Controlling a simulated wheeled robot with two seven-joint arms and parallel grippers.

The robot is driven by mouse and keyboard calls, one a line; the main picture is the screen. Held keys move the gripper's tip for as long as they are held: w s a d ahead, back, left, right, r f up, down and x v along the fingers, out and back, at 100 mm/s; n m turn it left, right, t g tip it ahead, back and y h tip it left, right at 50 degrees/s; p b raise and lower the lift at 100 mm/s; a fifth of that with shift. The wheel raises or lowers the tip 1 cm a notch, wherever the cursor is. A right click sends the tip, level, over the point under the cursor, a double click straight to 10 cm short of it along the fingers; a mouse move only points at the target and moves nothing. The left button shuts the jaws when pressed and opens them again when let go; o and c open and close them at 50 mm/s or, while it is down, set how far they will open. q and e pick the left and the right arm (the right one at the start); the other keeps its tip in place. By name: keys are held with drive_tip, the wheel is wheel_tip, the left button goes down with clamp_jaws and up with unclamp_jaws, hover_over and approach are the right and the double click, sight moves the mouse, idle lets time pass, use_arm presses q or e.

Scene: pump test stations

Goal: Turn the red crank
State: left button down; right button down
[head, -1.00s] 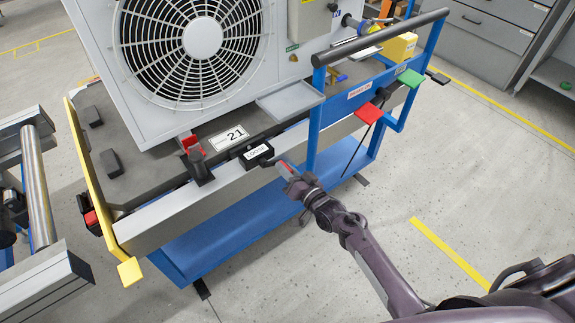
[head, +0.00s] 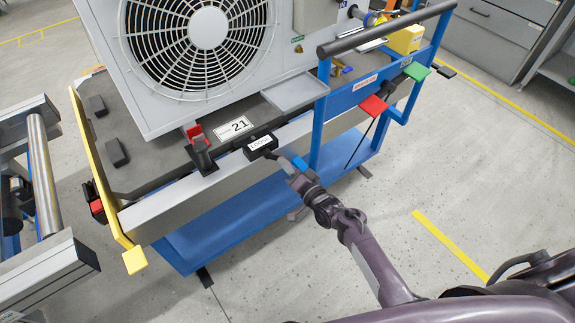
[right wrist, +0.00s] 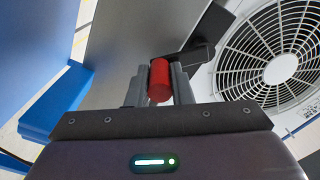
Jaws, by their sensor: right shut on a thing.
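The red crank has a red cylindrical grip (right wrist: 159,80) on a dark arm, seen in the right wrist view. My right gripper (right wrist: 159,88) is shut on this grip, with one grey finger on each side. In the head view the dark crank arm (head: 272,155) comes out beside a black box with a white label (head: 261,144) on the cart's front edge. My right gripper (head: 290,164) meets it there and hides the red grip. The label text is too small to read surely. My left gripper is not in view.
A blue cart carries a grey unit with a fan (head: 208,28) and a plate marked 21 (head: 234,127). A blue post (head: 320,118) and dark handrail stand just right of the crank. Red (head: 374,106) and green (head: 416,71) flags stick out farther right. Open floor lies in front.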

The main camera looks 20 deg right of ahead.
drive_tip(key=c, duration=1.5)
unclamp_jaws()
drive_tip(key=shift+o, duration=1)
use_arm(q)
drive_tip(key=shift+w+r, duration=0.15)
use_arm(e)
drive_tip(key=shift+s+d, duration=0.1)
drive_tip(key=shift+s, duration=0.1)
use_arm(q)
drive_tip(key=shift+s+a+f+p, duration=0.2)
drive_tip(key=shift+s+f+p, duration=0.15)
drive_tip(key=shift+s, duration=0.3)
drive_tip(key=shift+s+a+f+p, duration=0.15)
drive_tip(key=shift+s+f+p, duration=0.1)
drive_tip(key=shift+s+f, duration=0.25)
use_arm(e)
drive_tip(key=v, duration=0.7)
drive_tip(key=shift+s, duration=0.2)
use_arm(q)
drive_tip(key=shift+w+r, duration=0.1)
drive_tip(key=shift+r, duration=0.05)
